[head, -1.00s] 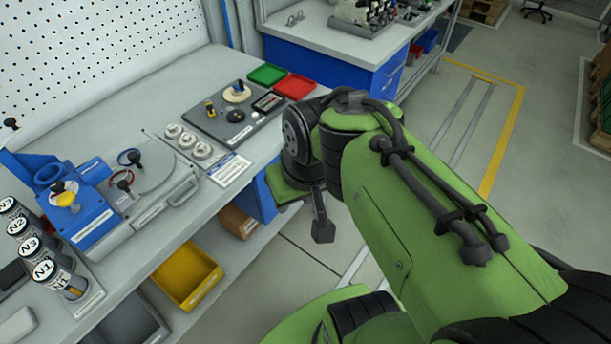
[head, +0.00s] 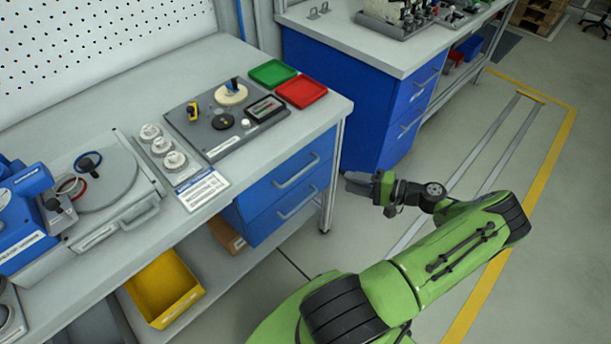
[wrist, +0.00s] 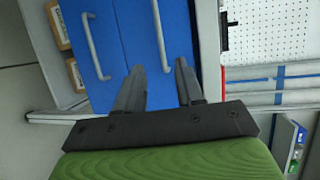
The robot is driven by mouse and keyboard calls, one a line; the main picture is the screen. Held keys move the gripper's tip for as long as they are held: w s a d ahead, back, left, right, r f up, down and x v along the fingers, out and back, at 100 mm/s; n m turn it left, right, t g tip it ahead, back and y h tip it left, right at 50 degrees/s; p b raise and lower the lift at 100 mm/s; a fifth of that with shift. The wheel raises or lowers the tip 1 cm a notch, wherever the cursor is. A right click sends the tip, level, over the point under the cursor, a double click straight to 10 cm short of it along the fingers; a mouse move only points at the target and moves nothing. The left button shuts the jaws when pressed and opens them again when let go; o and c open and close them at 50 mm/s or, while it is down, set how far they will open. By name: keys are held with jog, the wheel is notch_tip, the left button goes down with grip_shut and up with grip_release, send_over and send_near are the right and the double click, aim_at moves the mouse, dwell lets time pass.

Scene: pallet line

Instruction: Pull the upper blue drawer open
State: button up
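The upper blue drawer (head: 262,196) is under the right end of the near workbench, with a grey bar handle (head: 297,171). It looks shut, flush above the lower blue drawer (head: 262,228). In the wrist view, turned sideways, the upper drawer (wrist: 140,38) and its handle (wrist: 161,36) are ahead, with the lower drawer's handle (wrist: 95,46) to the left. My gripper (head: 350,182) is right of the drawers, apart from them. The wrist view shows its two dark fingers (wrist: 159,68) apart and empty, the upper handle beyond the gap.
A second bench with a blue drawer cabinet (head: 340,95) stands behind my gripper. The near bench's metal leg (head: 331,190) is close to the drawers. A yellow bin (head: 165,288) sits on the lower shelf. Floor in front of the drawers is clear.

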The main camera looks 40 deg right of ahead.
jog(key=b+x, duration=0.1)
jog(key=x, duration=1.4)
jog(key=shift+f+b, duration=0.15)
jog(key=shift+b, duration=0.15)
grip_shut()
